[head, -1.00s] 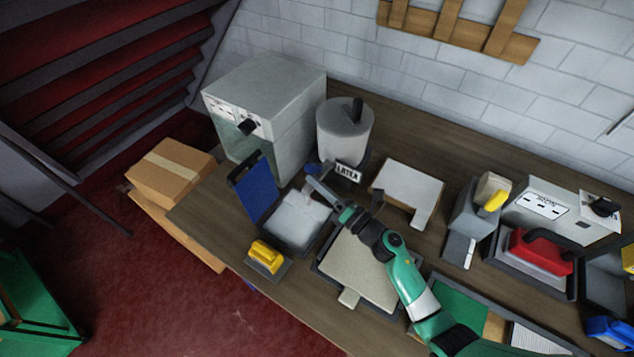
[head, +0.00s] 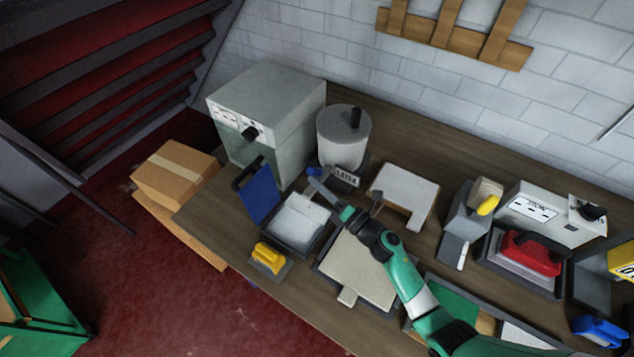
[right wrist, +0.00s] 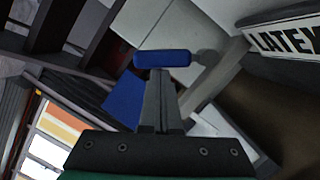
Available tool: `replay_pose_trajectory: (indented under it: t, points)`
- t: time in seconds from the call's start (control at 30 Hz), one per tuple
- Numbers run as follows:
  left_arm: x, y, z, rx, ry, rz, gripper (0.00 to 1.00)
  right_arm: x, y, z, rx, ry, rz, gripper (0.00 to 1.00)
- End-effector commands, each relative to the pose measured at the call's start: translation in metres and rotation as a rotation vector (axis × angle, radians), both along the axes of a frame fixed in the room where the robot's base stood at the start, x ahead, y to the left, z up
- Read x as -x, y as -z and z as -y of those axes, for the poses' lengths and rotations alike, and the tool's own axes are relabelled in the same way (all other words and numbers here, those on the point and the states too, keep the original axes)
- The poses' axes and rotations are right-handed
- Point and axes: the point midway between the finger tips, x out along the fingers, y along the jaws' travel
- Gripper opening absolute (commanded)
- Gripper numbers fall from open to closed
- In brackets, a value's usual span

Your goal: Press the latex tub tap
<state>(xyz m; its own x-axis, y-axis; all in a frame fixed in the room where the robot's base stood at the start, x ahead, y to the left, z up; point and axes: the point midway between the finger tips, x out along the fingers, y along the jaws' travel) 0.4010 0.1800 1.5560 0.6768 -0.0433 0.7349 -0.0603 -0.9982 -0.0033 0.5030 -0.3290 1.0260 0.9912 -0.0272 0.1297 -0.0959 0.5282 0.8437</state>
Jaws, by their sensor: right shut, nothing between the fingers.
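The latex tub (head: 342,142) is a grey cylinder with a dark handle on its lid, standing beside a large grey cabinet. Its LATEX label (head: 346,177) faces the front, and the label also shows in the right wrist view (right wrist: 287,38). The blue tap (head: 314,172) is low at the tub's front left; in the right wrist view it is a blue bar (right wrist: 163,59). My right gripper (head: 316,184) is shut and empty, its fingertips (right wrist: 160,80) right at the tap. I cannot tell whether they touch it. My left gripper is not in view.
A tray with a raised blue lid (head: 262,193) lies below the gripper. A yellow-handled tool (head: 268,257) and a beige board (head: 357,268) are in front. A white-topped stand (head: 404,188) is right of the tub. The cabinet (head: 268,115) is close on the left.

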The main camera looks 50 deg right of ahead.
Motion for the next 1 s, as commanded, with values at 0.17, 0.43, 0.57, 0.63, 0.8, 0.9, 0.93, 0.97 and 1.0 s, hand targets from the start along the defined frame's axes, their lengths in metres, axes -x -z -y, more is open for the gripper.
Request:
replay_pose_trajectory:
  t: [0.17,0.43,0.57,0.63,0.8,0.9,0.93,0.97,1.0]
  points:
    - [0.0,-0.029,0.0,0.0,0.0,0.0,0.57,-0.001,-0.015,0.005,-0.108,0.003,-0.02,0.0]
    - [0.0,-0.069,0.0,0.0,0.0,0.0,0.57,-0.003,-0.026,0.014,-0.332,0.002,-0.06,0.0]
    - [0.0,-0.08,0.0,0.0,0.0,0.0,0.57,-0.003,-0.028,0.019,-0.426,0.003,-0.077,0.0]
    - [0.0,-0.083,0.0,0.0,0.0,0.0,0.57,-0.004,-0.028,0.021,-0.47,0.003,-0.085,0.0]
    - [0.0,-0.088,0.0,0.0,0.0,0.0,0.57,-0.005,-0.028,0.025,-0.474,0.002,-0.086,0.0]
    - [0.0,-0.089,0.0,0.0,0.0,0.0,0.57,-0.005,-0.028,0.026,-0.473,0.001,-0.085,0.0]
    - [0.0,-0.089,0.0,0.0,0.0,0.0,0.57,-0.005,-0.028,0.027,-0.473,0.001,-0.085,0.0]
    - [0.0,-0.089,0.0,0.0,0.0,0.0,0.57,-0.005,-0.028,0.027,-0.473,0.001,-0.086,0.0]
    - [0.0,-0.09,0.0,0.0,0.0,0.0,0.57,-0.005,-0.028,0.027,-0.472,0.001,-0.086,0.0]
